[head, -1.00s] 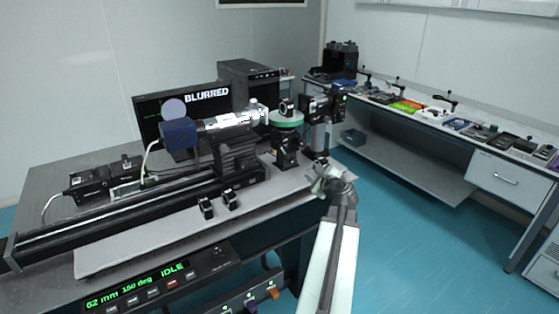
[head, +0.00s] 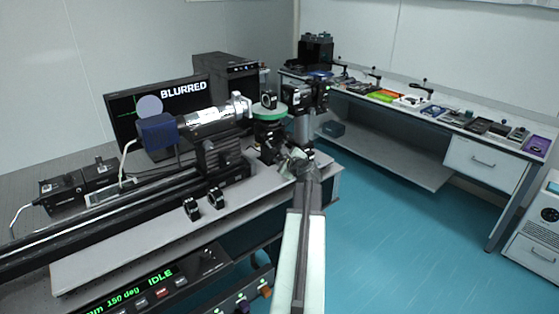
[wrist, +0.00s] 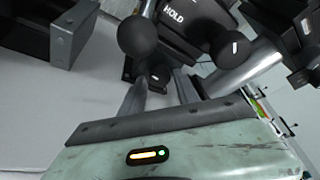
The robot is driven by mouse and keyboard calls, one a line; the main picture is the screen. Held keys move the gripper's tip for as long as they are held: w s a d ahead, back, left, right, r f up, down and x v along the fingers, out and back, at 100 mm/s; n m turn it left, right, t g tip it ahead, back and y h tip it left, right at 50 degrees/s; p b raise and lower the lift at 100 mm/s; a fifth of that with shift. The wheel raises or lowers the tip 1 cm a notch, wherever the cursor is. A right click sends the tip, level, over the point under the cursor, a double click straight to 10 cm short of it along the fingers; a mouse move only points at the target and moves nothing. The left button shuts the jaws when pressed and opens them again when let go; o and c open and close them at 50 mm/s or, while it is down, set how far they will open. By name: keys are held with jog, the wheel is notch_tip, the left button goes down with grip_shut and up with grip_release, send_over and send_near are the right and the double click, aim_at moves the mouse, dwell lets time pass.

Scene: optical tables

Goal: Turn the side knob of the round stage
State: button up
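The round stage (head: 270,114) has a green top and stands on a dark mount at the right end of the near optical table. My gripper (head: 297,158) is just right of and below it in the head view. In the wrist view a black body marked HOLD (wrist: 176,14) fills the top. A dark round knob (wrist: 140,37) and a black knob with a white mark (wrist: 231,50) stick out from it; I cannot tell which is the side knob. My gripper's grey fingers (wrist: 160,88) are apart, with nothing seen held. Both knobs are beyond the fingertips.
A screen (head: 160,105) reads BLURRED. A control panel (head: 150,290) shows 150 deg and IDLE. A post (wrist: 250,70) stands close to the right of the fingers. A long side bench (head: 400,107) with several items is at the right, with free blue floor before it.

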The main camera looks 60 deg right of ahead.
jog(key=shift+w+d, duration=0.1)
grip_shut()
jog(key=shift+f+n+h+b, duration=0.3)
jog(key=shift+n+b, duration=0.3)
jog(key=shift+b, duration=0.15)
jog(key=shift+r+n+h, duration=0.25)
jog(key=shift+n+h, duration=0.15)
jog(key=shift+n, duration=0.2)
grip_release()
